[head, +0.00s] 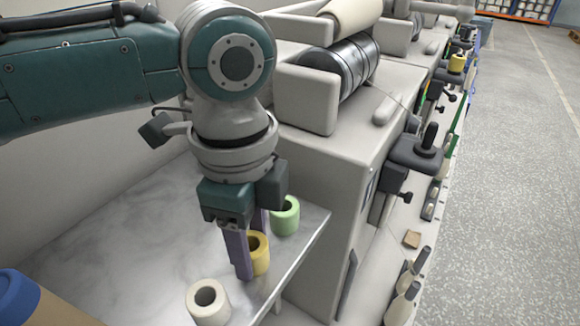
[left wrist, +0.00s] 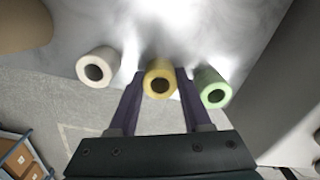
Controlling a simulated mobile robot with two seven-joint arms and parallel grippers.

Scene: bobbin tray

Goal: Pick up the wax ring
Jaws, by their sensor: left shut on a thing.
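The wax ring, which I take to be the yellow hollow cylinder (head: 261,262), stands upright on the marbled tray (head: 125,245) near its right edge. It also shows in the left wrist view (left wrist: 160,85), between the two purple fingers. My left gripper (head: 252,258) points down with one finger on each side of it and is shut on it. One finger hides part of the ring in the head view. I cannot tell whether the ring is clear of the tray surface. My right gripper is in neither view.
A white ring (head: 208,302) stands in front of the yellow one and a green ring (head: 285,216) behind it, both close by. A grey machine housing (head: 325,170) rises beside the tray on the right. The left part of the tray is bare.

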